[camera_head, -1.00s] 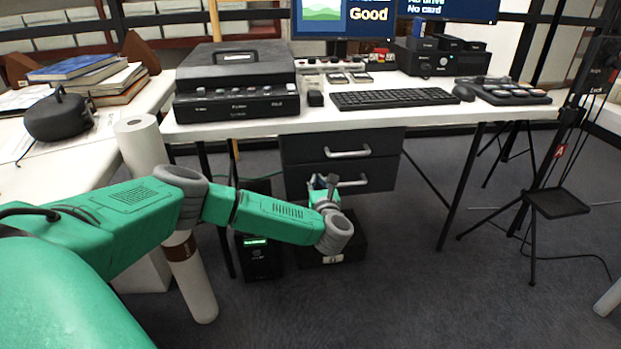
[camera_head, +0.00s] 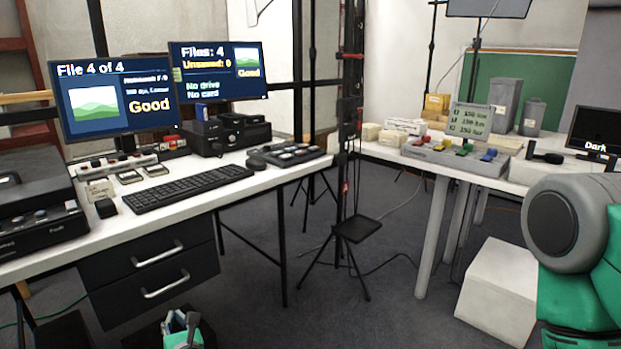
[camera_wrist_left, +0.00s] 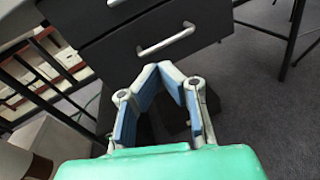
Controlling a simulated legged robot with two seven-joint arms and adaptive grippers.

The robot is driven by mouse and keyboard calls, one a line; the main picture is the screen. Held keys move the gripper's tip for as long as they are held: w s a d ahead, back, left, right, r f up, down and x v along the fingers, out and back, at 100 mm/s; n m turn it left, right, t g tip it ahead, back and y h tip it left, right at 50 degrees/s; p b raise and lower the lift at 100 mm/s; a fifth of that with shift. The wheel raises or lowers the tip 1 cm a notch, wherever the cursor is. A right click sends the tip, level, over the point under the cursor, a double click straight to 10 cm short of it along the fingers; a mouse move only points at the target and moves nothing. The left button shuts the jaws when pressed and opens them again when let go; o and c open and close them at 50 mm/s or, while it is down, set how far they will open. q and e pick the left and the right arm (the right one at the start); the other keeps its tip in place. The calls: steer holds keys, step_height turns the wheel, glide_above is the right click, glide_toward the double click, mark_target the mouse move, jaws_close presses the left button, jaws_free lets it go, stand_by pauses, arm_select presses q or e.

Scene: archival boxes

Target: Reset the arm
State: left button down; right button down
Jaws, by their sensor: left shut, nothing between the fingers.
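My left gripper (camera_head: 182,322) is at the bottom edge of the head view, low in front of the black drawer unit (camera_head: 155,305). In the left wrist view its blue-padded fingers (camera_wrist_left: 172,72) meet at the tips, with nothing between them. The drawers and a silver handle (camera_wrist_left: 166,41) lie just beyond the fingertips in that view. A grey and green part of my own arm (camera_head: 553,231) fills the right edge of the head view. My right gripper is out of view.
The white desk (camera_head: 240,185) holds a keyboard (camera_head: 188,187) and two monitors. A tripod stand (camera_head: 357,230) stands between it and the second white table (camera_head: 425,167). A white box (camera_head: 500,290) sits on the floor at right. The grey carpet (camera_head: 330,315) between is mostly clear.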

arm_select(q)
steer(key=s+d+m+t+h+p, duration=0.1)
steer(key=s+d+m+h+p, duration=0.1)
steer(key=d+m+h, duration=0.9)
steer(key=s+d+f+m+g+h+p, duration=0.1)
steer(key=s+d+m+g+h+p, duration=0.25)
steer(key=s+d+m, duration=1.1)
steer(key=s+a+f+m+g+p, duration=0.2)
steer(key=s+m+g, duration=0.45)
steer(key=s, duration=0.45)
steer(key=s+a+r+m+g+y+p, duration=0.1)
steer(key=s+a+m, duration=0.3)
steer(key=a, duration=0.5)
steer(key=s+a+r+m+g+y+p, duration=0.1)
steer(key=s+a+r+m+g+y, duration=0.2)
steer(key=s+a+m, duration=0.2)
steer(key=s+a, duration=0.1)
steer(key=a, duration=0.2)
steer(key=shift+s+a+r+m, duration=0.15)
steer(key=shift+a+m, duration=0.15)
steer(key=shift+a, duration=0.05)
steer(key=shift+y, duration=0.35)
